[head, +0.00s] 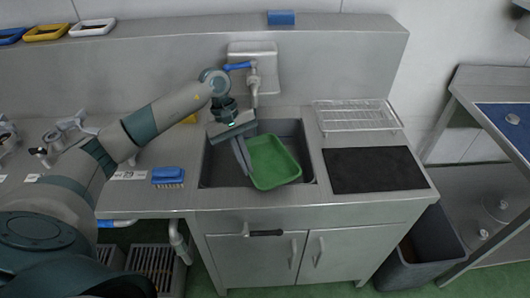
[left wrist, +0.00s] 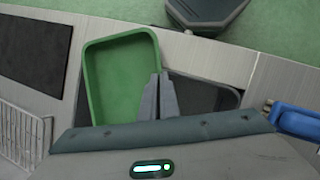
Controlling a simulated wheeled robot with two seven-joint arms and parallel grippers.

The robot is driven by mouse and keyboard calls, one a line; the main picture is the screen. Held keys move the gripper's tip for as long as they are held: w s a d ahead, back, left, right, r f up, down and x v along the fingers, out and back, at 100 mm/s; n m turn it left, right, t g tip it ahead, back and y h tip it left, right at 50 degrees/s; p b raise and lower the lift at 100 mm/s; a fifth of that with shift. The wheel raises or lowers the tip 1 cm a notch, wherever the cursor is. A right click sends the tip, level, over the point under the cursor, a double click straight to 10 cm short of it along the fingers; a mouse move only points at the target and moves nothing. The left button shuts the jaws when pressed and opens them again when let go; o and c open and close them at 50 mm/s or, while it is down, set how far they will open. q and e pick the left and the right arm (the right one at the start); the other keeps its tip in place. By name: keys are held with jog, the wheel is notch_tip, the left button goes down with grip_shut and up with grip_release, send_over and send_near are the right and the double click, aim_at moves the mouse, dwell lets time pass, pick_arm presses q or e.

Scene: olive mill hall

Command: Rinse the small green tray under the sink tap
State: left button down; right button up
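The small green tray (head: 274,163) is over the sink basin (head: 214,168), tilted, its open side facing up. My left gripper (head: 243,166) reaches in from the left, its fingers closed together at the tray's left rim. In the left wrist view the fingers (left wrist: 159,98) pinch the rim of the green tray (left wrist: 122,75), which overlaps the basin's front edge and looks raised. The tap (head: 254,88), with a blue lever (head: 237,66), is on the wall behind the tray. No water stream is visible. My right gripper is out of view.
A blue brush (head: 168,176) lies on the counter left of the sink. A wire rack (head: 357,116) and a black mat (head: 374,170) are to the right. A blue block (head: 281,18) is on the back ledge. A grey bin (head: 418,252) stands at lower right.

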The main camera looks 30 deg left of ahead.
pick_arm(q)
jog(key=shift+s+d, duration=0.5)
jog(key=shift+s, duration=0.25)
jog(key=shift+s+d, duration=0.5)
jog(key=shift+s, duration=0.2)
jog(key=shift+r, duration=0.1)
dwell(0.6)
jog(key=s+d+r, duration=0.2)
jog(key=s+r, duration=0.2)
jog(key=shift+d, duration=0.4)
dwell(0.6)
